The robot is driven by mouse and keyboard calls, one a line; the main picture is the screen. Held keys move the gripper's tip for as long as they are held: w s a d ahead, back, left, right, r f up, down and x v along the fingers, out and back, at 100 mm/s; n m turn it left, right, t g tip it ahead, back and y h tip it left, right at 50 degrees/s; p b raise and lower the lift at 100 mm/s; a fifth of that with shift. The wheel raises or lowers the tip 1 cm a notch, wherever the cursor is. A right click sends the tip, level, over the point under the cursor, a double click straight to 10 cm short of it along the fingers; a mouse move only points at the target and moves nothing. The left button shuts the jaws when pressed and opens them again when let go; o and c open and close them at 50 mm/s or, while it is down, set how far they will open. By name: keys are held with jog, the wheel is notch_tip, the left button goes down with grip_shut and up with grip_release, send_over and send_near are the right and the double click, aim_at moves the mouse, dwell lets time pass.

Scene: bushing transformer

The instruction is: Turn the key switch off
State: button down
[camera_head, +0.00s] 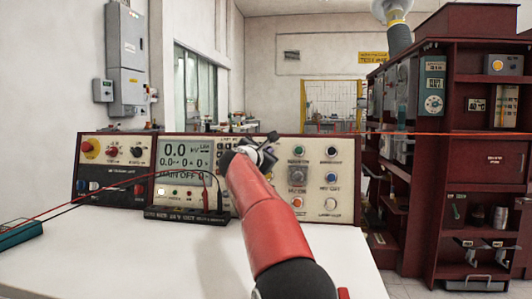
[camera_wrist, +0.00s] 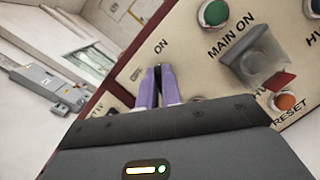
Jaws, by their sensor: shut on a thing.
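The control panel (camera_head: 340,160) stands on the white table, with a display, buttons and knobs on its face. My gripper (camera_head: 265,152) reaches up to the middle of the panel, and my arm covers part of it. In the wrist view, the purple fingers of my gripper (camera_wrist: 158,72) are close together around the dark key (camera_wrist: 158,80) of the key switch, beside the printed "ON". The fingers hide most of the switch, so I cannot tell the key's exact angle.
A grey square knob (camera_wrist: 258,58), a green button (camera_wrist: 213,13) and an orange reset button (camera_wrist: 286,102) lie to the right of my fingers. A black terminal strip with cables (camera_head: 186,216) lies before the panel. The white table (camera_head: 130,265) is clear at front left.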

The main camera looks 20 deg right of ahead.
jog(key=shift+s+d+n+t+y+p, duration=0.1)
jog(key=shift+n+t+y+p, duration=0.75)
jog(key=shift+n, duration=2.5)
jog(key=shift+w+a+n+t+y+p, duration=0.1)
jog(key=shift+n+t+y+p, duration=0.3)
jog(key=shift+n+y+p, duration=1.9)
jog(key=shift+s+d+n+t+y+b, duration=0.15)
jog(key=shift+n+t, duration=0.5)
jog(key=shift+n, duration=4)
jog(key=c, duration=1.6)
grip_release()
jog(key=b+v, duration=0.2)
jog(key=v, duration=0.5)
jog(key=shift+s, duration=0.35)
